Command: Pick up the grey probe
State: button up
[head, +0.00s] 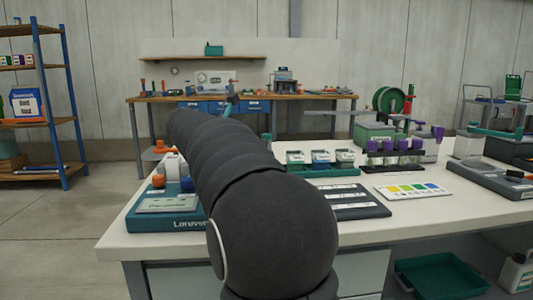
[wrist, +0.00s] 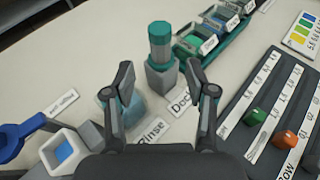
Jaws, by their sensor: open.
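The grey probe (wrist: 160,44), a cylinder with teal and grey bands, stands upright in a grey block (wrist: 160,78) beside the "Dock" label in the wrist view. My gripper (wrist: 160,74) is open and empty. Its two fingers are spread left and right, nearer the camera than the probe, with the block showing between them. I cannot tell how far the fingertips are from the probe. In the head view my arm hides most of this area.
A translucent blue cup (wrist: 130,108) by the "Rinse" label sits close to the left finger. A white square holder (wrist: 66,150) is at lower left. A dark board (wrist: 268,110) with green and orange pieces lies right. A teal tray (wrist: 215,48) of containers stands behind.

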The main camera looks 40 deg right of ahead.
jog(key=shift+x, duration=3.5)
jog(key=shift+r, duration=0.2)
grip_shut()
